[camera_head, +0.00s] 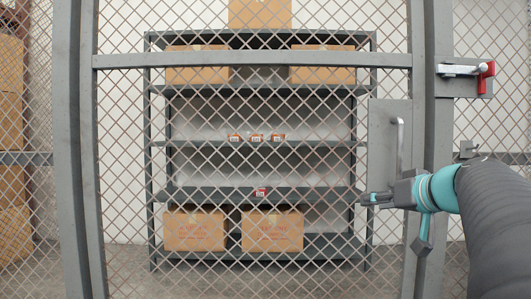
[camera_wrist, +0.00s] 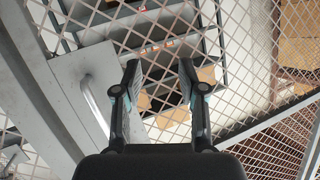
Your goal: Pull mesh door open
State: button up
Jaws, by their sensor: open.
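The mesh door (camera_head: 255,120) fills the middle of the head view, a grey frame with diamond wire mesh. It appears shut in its frame. Its vertical handle (camera_head: 399,145) is a pale bar on a grey plate (camera_head: 381,130) at the door's right side. The handle also shows in the wrist view (camera_wrist: 95,105), to the left of my gripper. My gripper (camera_head: 368,199) is in front of the door, below and left of the handle in the head view. In the wrist view its two fingers (camera_wrist: 159,75) are apart with nothing between them, and the handle is outside them.
A latch with a red end (camera_head: 487,70) sits on the post to the right of the door. Behind the mesh stands a shelf rack (camera_head: 260,190) with cardboard boxes (camera_head: 272,231) and several small red-and-white items (camera_head: 256,138). More mesh panels flank the door.

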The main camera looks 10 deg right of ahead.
aim_at(400, 149)
jog(key=s+d+r+t+h, duration=0.2)
jog(key=s+d+r+t, duration=0.15)
jog(key=d+r, duration=0.8)
jog(key=shift+n+t, duration=0.25)
jog(key=shift+n, duration=0.25)
jog(key=w+p, duration=0.1)
jog(key=w, duration=0.3)
jog(key=w+d+p, duration=0.1)
jog(key=w, duration=0.4)
jog(key=w+d+f+p, duration=0.1)
jog(key=w, duration=0.3)
jog(key=shift+w+d+f, duration=0.1)
jog(key=shift+w+d, duration=0.15)
jog(key=shift+w, duration=0.15)
jog(key=shift+c, duration=0.2)
grip_shut()
